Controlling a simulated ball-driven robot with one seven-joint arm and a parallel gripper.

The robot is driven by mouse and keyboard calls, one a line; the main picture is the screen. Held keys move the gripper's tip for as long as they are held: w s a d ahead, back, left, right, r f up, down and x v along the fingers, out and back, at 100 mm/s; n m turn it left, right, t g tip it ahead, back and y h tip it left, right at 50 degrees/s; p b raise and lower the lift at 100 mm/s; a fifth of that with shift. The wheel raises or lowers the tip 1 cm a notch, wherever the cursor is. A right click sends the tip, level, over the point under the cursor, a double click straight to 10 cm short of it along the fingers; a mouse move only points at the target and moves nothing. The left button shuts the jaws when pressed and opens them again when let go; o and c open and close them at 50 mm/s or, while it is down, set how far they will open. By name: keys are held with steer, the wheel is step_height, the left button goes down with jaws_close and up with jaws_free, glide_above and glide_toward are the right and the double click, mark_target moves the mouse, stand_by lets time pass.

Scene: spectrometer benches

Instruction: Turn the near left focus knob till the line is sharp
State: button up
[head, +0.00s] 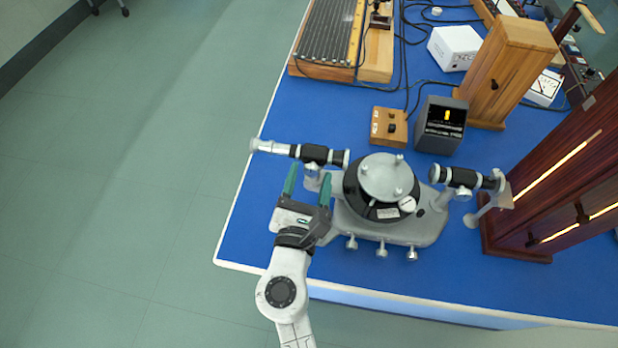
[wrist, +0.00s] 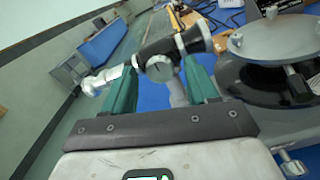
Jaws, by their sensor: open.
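The spectrometer (head: 430,228) stands at the blue bench's near left corner, with a round grey table on its black drum. Its left tube (head: 315,154) is black and silver and points left. A silver round focus knob (wrist: 160,68) is under this tube in the wrist view, between my fingers and apart from them as far as I can tell. My gripper (head: 308,174) is open, its green fingers just on the near side of the tube. A dark display box (head: 441,125) behind the spectrometer shows a short, thick yellow line (head: 447,114); its sharpness is hard to judge.
A right tube (head: 466,178) faces a dark red wooden lamp housing (head: 515,240). A small wooden switch box (head: 389,127) and a tall wooden box (head: 507,70) stand behind. Levelling screws (head: 382,250) stick out in front. The floor on the left is clear.

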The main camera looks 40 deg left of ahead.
steer(key=shift+c, duration=0.4)
steer(key=c, duration=1)
steer(key=shift+f+m, duration=0.1)
steer(key=shift+m, duration=0.2)
steer(key=m+b, duration=0.4)
steer(key=m, duration=0.1)
steer(key=shift+f, duration=0.1)
steer(key=m+b, duration=0.3)
steer(key=shift+m, duration=0.3)
steer(key=shift+m+b, duration=0.95)
steer(key=shift+m, duration=0.55)
